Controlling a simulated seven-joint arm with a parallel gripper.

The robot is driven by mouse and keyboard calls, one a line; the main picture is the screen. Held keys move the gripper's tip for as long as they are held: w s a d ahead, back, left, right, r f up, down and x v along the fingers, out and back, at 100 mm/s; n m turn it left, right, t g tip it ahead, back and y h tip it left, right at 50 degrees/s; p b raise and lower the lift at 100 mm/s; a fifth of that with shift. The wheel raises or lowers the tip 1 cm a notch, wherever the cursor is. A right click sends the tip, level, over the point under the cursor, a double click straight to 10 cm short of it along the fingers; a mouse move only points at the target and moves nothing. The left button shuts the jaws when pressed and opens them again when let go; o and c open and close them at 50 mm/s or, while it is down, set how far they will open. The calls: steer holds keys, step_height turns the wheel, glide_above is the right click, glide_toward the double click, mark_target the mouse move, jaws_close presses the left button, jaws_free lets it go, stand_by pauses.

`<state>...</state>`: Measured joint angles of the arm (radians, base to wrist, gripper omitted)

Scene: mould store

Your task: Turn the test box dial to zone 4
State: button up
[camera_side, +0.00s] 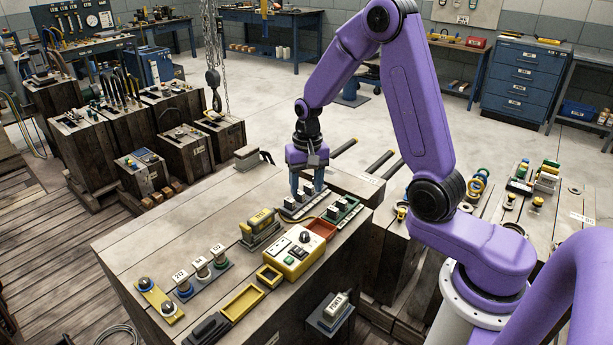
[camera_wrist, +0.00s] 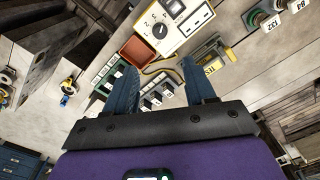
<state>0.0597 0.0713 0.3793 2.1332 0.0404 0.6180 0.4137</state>
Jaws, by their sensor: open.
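The test box (camera_side: 296,254) is a yellow case with a cream face on the wooden bench top. Its black dial (camera_side: 304,237) sits near the back corner of the face. In the wrist view the test box (camera_wrist: 191,22) is at the top, with the dial (camera_wrist: 160,31) ringed by small marks. I cannot tell which zone the dial points to. My gripper (camera_side: 307,190) is open and points down over the row of switch blocks, behind the test box and apart from it. In the wrist view my gripper (camera_wrist: 157,72) has nothing between its blue fingers.
Switch blocks (camera_side: 300,202) stand beneath my gripper. A red tray (camera_side: 322,230) and a yellow block (camera_side: 259,224) flank the test box. Yellow trays (camera_side: 242,302) and numbered weights (camera_side: 200,261) sit toward the bench's front left. A chain hook (camera_side: 213,84) hangs behind.

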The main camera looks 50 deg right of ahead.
step_height(320, 180, up, 2)
steer(key=shift+r, duration=0.1)
stand_by(0.4)
